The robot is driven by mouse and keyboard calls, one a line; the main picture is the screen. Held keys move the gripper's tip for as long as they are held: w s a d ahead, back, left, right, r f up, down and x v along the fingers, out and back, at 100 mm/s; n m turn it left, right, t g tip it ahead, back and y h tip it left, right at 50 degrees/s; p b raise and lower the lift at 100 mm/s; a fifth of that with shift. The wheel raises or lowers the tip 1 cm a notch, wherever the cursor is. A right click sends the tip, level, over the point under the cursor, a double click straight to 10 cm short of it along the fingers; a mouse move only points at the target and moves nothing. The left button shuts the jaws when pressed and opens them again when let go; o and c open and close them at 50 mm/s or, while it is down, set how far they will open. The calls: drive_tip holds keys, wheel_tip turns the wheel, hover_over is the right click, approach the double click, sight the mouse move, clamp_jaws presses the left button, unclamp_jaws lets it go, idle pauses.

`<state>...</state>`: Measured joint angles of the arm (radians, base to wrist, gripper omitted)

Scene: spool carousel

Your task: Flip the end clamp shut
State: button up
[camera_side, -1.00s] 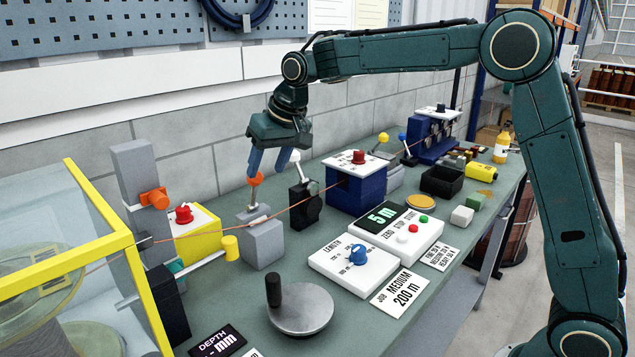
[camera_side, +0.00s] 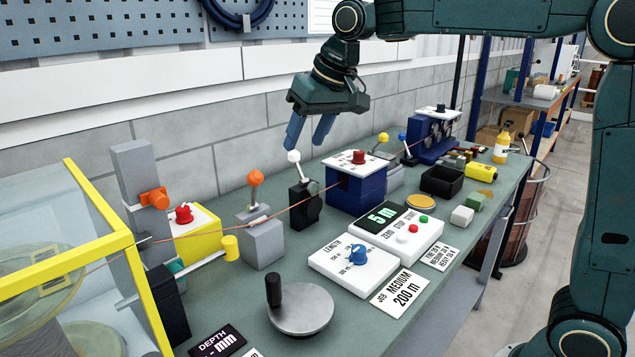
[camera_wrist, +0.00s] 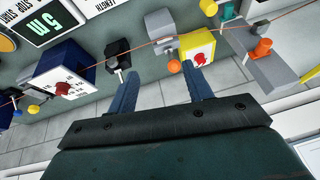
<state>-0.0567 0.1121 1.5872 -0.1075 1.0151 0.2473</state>
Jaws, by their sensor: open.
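Several lever clamps stand along the wire; none is labelled, so I cannot tell which is the end clamp. A grey block (camera_side: 263,243) carries a lever with an orange ball (camera_side: 255,178), standing nearly upright. To its right a black block (camera_side: 306,207) carries a tilted lever with a white ball (camera_side: 294,156). A lever with a yellow ball (camera_side: 383,138) is further right. My gripper (camera_side: 306,140) is open and empty, its fingertips close to the white ball in the side view. In the wrist view, the open fingers (camera_wrist: 159,70) point between the black block (camera_wrist: 117,46) and the orange ball (camera_wrist: 174,66).
An orange wire (camera_side: 225,228) runs along the row of devices. A blue box with a red knob (camera_side: 357,190) stands right of the black block. A yellow box (camera_side: 196,235) is left. A crank disc (camera_side: 300,308) and white panels lie in front.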

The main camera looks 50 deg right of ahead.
drive_tip(key=s+d, duration=0.2)
drive_tip(key=s, duration=1.1)
drive_tip(key=shift+d+f, duration=0.15)
drive_tip(key=shift+f, duration=0.05)
drive_tip(key=c, duration=0.9)
drive_tip(key=shift+w+f, duration=0.15)
drive_tip(key=shift+w, duration=0.05)
clamp_jaws()
drive_tip(key=w+a+f+m+t, duration=0.1)
drive_tip(key=w+m+t, duration=0.1)
drive_tip(key=w+m, duration=0.3)
drive_tip(key=w+a+f+m+t, duration=0.1)
drive_tip(key=w+m, duration=0.3)
drive_tip(key=m, duration=0.6)
drive_tip(key=shift+w+a+f+m+t, duration=0.4)
drive_tip(key=shift+a+t, duration=0.1)
drive_tip(key=shift+t, duration=0.2)
